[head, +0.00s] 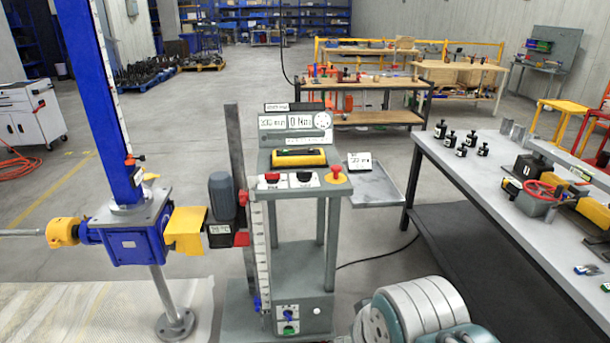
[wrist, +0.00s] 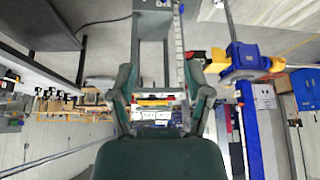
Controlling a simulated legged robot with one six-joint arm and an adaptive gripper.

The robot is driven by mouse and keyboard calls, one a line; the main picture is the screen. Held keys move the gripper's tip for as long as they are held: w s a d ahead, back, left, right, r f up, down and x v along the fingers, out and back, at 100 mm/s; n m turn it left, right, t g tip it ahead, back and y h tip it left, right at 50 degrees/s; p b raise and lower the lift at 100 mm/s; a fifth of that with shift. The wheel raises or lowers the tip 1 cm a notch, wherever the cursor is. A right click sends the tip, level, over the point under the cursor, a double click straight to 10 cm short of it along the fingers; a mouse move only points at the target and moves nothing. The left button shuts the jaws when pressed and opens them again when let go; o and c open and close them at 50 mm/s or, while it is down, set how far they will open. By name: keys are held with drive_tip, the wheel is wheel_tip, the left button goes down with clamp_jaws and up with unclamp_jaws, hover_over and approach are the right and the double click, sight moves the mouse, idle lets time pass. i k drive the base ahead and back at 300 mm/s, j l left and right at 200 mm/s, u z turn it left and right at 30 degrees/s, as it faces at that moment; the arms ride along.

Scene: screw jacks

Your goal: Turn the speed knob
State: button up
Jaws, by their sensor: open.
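A grey control console (head: 300,157) stands upright in the middle of the head view. Its sloped front carries a red knob (head: 272,177), a black knob (head: 303,178) and a red mushroom button (head: 336,172) on yellow. The labels are too small to read, so I cannot tell which is the speed knob. The gripper is out of sight in the head view.
A blue screw jack (head: 127,240) with a tall blue column and a grey motor (head: 222,195) stands left of the console. A small side tray (head: 378,188) juts out right. A workbench (head: 510,220) with jack parts fills the right side.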

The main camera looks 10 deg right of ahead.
sight(304, 177)
drive_tip(key=i+z, duration=0.15)
drive_tip(key=i, duration=0.35)
drive_tip(key=i+j+z, duration=0.1)
drive_tip(key=i, duration=0.4)
drive_tip(key=j, duration=0.1)
